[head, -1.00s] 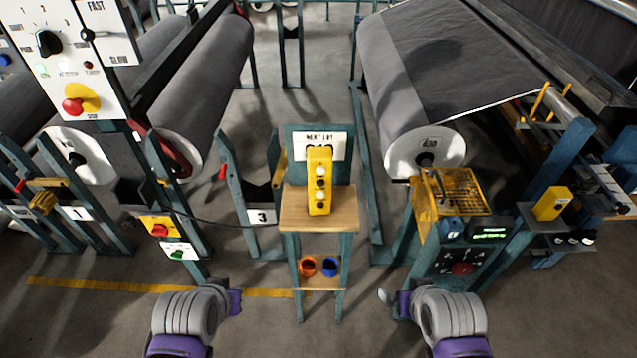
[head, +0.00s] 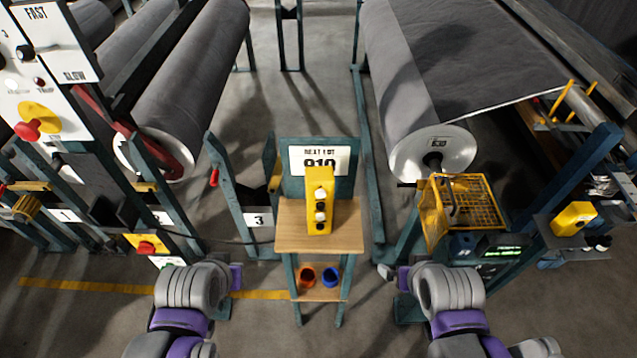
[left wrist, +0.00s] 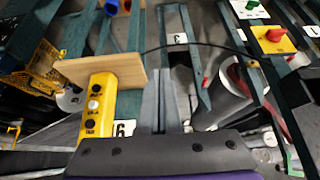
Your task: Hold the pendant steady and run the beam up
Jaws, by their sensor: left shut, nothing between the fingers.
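The yellow pendant (head: 319,200) with several black and white buttons stands upright on the wooden shelf of a small stand (head: 290,243), in front of a "NEXT LOT 910" sign (head: 319,160). The pendant also shows in the left wrist view (left wrist: 97,104), left of my fingers and apart from them. My left gripper (left wrist: 161,82) is shut and empty; in the head view its arm is low, left of the stand. My right gripper (head: 388,271) is low, right of the stand, its fingers mostly hidden. Large grey rolls (head: 186,90) (head: 405,85) lie behind; which beam is meant is unclear.
A control panel with a red knob (head: 27,130) stands at left. A yellow wire basket (head: 463,210) is at right. Orange (head: 305,276) and blue (head: 329,276) cups sit on the stand's lower shelf. Teal frames flank the stand; bare floor lies between the rolls.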

